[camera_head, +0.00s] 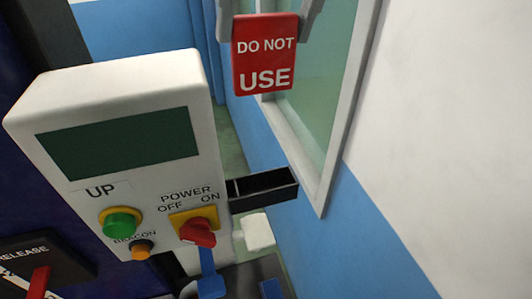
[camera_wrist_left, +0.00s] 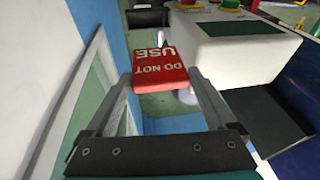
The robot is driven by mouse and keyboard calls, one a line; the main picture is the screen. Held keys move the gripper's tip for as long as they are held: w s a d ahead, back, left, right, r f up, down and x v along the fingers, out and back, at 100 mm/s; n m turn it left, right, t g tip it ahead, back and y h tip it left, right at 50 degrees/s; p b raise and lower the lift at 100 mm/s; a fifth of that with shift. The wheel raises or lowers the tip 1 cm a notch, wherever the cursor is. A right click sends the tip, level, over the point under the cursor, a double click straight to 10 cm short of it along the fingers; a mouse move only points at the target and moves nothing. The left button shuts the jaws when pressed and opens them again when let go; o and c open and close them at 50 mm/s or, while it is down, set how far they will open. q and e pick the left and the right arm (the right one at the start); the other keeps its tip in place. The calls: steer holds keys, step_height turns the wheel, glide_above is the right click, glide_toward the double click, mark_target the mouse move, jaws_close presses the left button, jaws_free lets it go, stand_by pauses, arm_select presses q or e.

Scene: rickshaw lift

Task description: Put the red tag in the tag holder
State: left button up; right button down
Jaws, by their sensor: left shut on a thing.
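The red tag (camera_head: 265,60) reads "DO NOT USE" and hangs upright near the top of the head view. My left gripper (camera_head: 266,22) is shut on its upper part. In the left wrist view the tag (camera_wrist_left: 160,70) sits between the fingertips of my left gripper (camera_wrist_left: 163,80). The tag holder (camera_head: 264,188) is a black open-topped box on the right side of the white control box. The tag is above it and apart from it. The holder also shows in the left wrist view (camera_wrist_left: 147,18), beyond the tag. My right gripper is out of view.
The white control box (camera_head: 125,100) stands left of the holder, with a green button (camera_head: 120,222) and a red power switch (camera_head: 199,233). A white-framed window (camera_head: 340,110) and a blue and white wall lie close on the right.

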mark_target(271, 65)
arm_select(q)
steer(key=shift+w, duration=0.2)
step_height(271, 65, down, 6)
steer(key=shift+s+f, duration=0.15)
steer(key=shift+f, duration=0.05)
steer(key=shift+f+p, duration=0.5)
steer(key=shift+f, duration=6.15)
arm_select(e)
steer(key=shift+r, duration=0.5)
arm_select(q)
steer(key=shift+f, duration=0.1)
steer(key=o, duration=1.5)
steer(key=b+v, duration=0.1)
steer(key=v, duration=1.1)
steer(key=shift+b, duration=0.35)
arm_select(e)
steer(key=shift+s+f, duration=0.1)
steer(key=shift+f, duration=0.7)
